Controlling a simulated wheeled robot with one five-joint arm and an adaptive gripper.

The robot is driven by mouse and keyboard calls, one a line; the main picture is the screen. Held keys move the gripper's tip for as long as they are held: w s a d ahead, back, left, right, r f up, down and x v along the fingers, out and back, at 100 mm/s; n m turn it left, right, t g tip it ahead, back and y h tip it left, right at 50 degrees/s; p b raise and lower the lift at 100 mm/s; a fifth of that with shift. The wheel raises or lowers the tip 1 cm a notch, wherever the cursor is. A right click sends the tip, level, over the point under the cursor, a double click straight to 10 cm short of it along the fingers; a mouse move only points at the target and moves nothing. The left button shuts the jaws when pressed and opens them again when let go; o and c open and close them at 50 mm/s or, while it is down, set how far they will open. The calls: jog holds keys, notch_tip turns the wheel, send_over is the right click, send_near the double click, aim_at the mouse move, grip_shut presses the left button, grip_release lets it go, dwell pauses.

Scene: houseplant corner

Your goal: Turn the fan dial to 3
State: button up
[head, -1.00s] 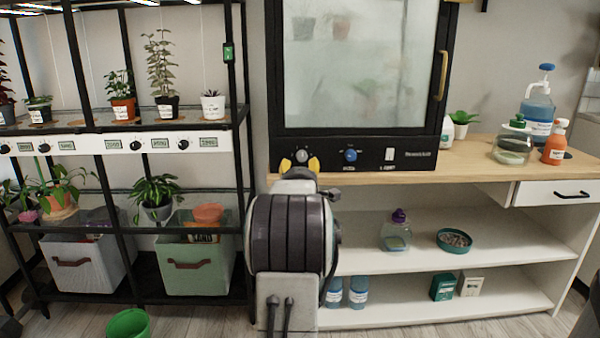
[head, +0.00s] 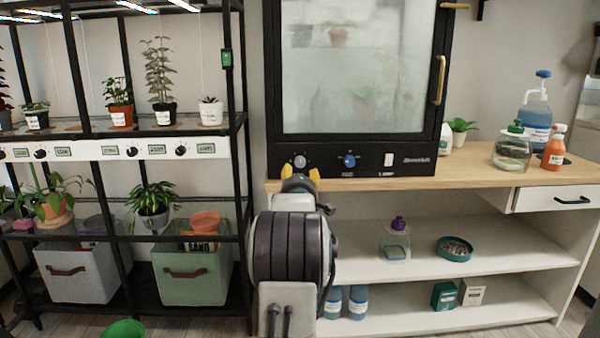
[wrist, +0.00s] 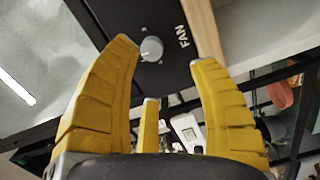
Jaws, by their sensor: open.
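The fan dial (wrist: 151,49) is a round grey knob on the black panel, with the word FAN beside it in the wrist view. In the head view the grey dial (head: 300,161) sits at the left of the cabinet's lower panel, just above my gripper. My gripper (wrist: 164,55) has its yellow fingers spread, with the dial showing between the tips and nothing held. In the head view my gripper (head: 300,175) is partly hidden by my own arm. I cannot tell whether the tips touch the panel. The dial's setting is too small to read.
A blue dial (head: 350,160) and a white switch (head: 388,160) are on the same panel to the right. The glass-fronted cabinet (head: 362,132) stands on the wooden counter (head: 400,184). A black plant rack (head: 240,125) with its own knobs is close on the left.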

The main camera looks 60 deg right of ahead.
aim_at(300, 163)
jog(key=shift+w+d+r+m, duration=0.2)
jog(key=shift+w+d+m, duration=0.4)
jog(key=shift+d+m, duration=0.5)
jog(key=shift+w+d+r+m, duration=0.2)
jog(key=shift+w+d+m, duration=0.45)
jog(key=shift+d+m, duration=0.4)
jog(key=shift+w+d+r+m, duration=0.2)
jog(key=shift+w+d+m, duration=0.4)
jog(key=shift+d+m, duration=0.45)
jog(key=shift+d, duration=0.15)
jog(key=shift+c, duration=0.4)
grip_shut()
